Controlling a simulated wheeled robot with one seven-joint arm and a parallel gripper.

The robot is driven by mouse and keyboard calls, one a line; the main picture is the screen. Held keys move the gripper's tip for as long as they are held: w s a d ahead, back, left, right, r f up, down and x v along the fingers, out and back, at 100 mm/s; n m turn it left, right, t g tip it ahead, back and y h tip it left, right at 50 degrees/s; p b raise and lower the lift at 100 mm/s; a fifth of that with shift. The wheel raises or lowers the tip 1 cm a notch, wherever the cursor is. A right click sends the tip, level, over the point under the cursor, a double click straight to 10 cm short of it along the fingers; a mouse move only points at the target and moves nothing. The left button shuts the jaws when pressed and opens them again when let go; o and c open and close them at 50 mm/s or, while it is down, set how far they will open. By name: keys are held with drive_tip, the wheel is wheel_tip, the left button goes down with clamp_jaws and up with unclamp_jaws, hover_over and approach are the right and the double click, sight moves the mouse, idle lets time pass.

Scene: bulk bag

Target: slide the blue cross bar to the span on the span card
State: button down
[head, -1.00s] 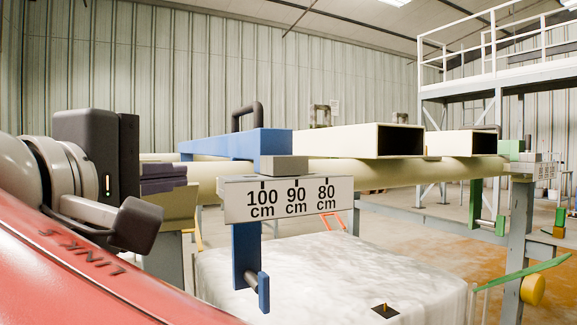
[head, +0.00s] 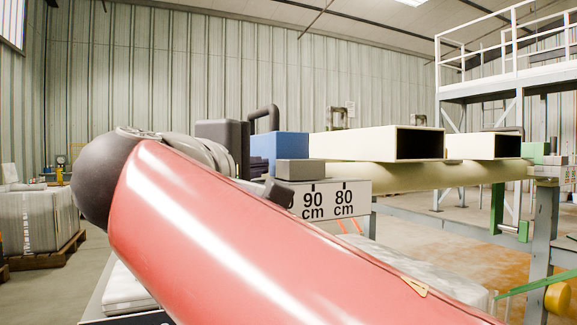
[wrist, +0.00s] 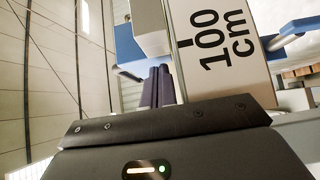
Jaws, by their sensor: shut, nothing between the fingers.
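The blue cross bar (head: 278,148) lies across the cream rails, with a dark handle (head: 265,118) on top. A grey block (head: 292,169) at its near end sits above a white scale plate (head: 338,200); 90 and 80 cm are readable there, and 100 cm shows in the wrist view (wrist: 222,45). Blue parts of the bar (wrist: 130,45) also show in the wrist view. My gripper (wrist: 157,86) is shut and empty, its purple fingers apparently close to the scale plate and bar. In the head view my red arm hides its fingertips. I cannot make out a span card.
Cream box beams (head: 385,143) lie across the cream rail (head: 400,177), right of the blue bar. A pale bulk bag (head: 425,262) is below, partly hidden by my arm. Green parts (head: 497,208) and a grey post (head: 541,240) stand at right.

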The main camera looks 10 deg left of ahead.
drive_tip(key=shift+d, duration=0.15)
drive_tip(key=shift+w+d, duration=0.3)
drive_tip(key=shift+d, duration=0.15)
idle(0.4)
